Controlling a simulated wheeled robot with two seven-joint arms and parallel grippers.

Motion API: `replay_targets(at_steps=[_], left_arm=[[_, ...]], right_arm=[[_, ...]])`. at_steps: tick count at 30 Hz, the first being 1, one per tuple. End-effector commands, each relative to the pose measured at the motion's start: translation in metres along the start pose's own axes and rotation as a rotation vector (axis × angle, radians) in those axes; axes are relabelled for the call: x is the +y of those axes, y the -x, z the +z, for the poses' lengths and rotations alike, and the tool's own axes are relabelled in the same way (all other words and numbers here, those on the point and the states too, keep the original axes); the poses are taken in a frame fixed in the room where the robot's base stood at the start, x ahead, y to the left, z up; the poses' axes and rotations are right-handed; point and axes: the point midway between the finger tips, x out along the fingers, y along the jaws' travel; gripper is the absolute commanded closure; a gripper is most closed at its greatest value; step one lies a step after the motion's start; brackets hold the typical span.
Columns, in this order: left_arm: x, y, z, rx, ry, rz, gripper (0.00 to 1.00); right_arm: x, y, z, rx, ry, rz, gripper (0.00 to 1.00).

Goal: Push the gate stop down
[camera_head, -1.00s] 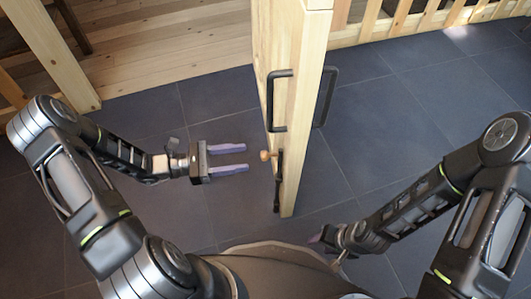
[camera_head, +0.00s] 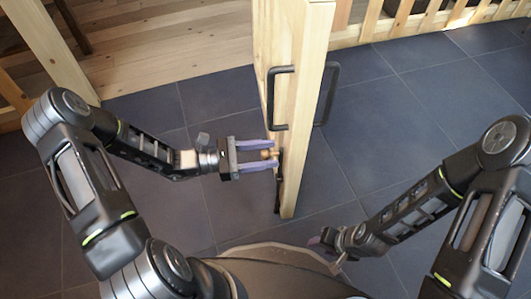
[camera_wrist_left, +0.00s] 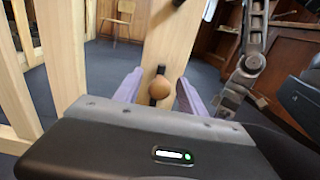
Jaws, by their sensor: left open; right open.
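The gate stop is a black rod (camera_head: 278,190) with a round wooden knob (camera_head: 267,154), on the left face of the wooden gate (camera_head: 302,100). My left gripper (camera_head: 272,154) is open, its two purple fingers reaching toward the gate with the knob between them. In the left wrist view the knob (camera_wrist_left: 158,88) sits between the open fingers, with space on either side; contact is not visible. The lower parts of the fingers are hidden there by the gripper body. My right gripper (camera_head: 322,241) is low on the right side of the gate, partly hidden and away from the stop.
A black pull handle (camera_head: 278,98) is on the gate's left face above the knob, and another handle (camera_head: 328,94) is on the right face. A wooden railing (camera_head: 430,20) stands at the back right. Dark tiled floor (camera_head: 400,110) is clear on both sides.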

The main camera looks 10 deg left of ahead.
Motion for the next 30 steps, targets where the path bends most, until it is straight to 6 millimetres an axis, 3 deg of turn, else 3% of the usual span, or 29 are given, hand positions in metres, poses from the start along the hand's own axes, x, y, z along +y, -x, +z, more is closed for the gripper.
replay_targets(at_steps=[18, 30], left_arm=[[0.0001, 0.0005, -0.0002, 0.0, 0.0, 0.0, 1.0], [0.0001, 0.0005, -0.0002, 0.0, 0.0, 0.0, 1.0]], right_arm=[[0.0, 0.0, 0.0002, -0.001, 0.0, 0.0, 0.56], [0.0, 0.0, 0.0002, -0.001, 0.0, 0.0, 0.56]])
